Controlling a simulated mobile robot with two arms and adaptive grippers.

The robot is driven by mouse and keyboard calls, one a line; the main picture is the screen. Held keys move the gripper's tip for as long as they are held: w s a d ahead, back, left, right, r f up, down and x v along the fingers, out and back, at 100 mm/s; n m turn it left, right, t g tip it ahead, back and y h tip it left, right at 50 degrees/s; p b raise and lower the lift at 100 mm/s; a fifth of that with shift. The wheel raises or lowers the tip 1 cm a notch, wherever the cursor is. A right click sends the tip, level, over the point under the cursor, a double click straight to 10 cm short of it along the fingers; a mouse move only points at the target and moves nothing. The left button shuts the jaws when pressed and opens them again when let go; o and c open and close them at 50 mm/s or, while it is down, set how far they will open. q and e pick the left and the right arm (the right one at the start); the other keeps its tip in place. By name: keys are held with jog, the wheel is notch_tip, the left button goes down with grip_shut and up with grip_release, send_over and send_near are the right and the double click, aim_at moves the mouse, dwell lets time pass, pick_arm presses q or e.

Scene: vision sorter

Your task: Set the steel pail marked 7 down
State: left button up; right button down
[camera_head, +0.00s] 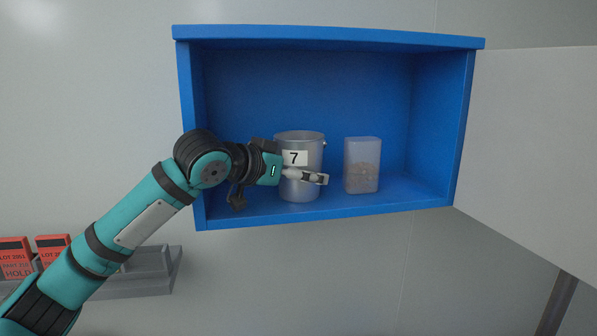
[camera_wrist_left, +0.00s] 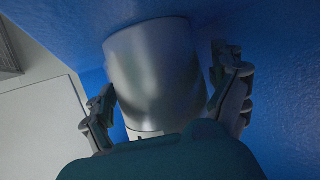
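The steel pail marked 7 (camera_head: 312,151) stands upright inside the blue cabinet, left of its middle. Its base looks level with the cabinet floor; I cannot tell for sure whether it rests there. My left gripper (camera_head: 308,177) reaches in from the left, with one finger across the pail's front below the number label. In the left wrist view, the two fingers (camera_wrist_left: 161,92) lie on either side of the pail (camera_wrist_left: 152,70), close against its wall. The far finger is hidden in the head view. My right gripper is not in view.
A translucent container (camera_head: 361,155) with brownish contents stands just right of the pail. The blue cabinet (camera_head: 330,208) has a low front edge, and its pale door (camera_head: 530,130) is open to the right. A grey rack with red lot cards (camera_head: 14,258) is at lower left.

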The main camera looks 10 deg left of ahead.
pick_arm(q)
jog(key=shift+w+r, duration=0.1)
jog(key=shift+r, duration=0.1)
jog(key=shift+s+a, duration=0.15)
jog(key=shift+s, duration=0.15)
jog(key=b+v, duration=0.3)
jog(key=v, duration=0.7)
jog(key=shift+s+a+r, duration=0.15)
jog(key=shift+s, duration=0.15)
jog(key=shift+s+a+r, duration=0.15)
jog(key=shift+s, duration=0.1)
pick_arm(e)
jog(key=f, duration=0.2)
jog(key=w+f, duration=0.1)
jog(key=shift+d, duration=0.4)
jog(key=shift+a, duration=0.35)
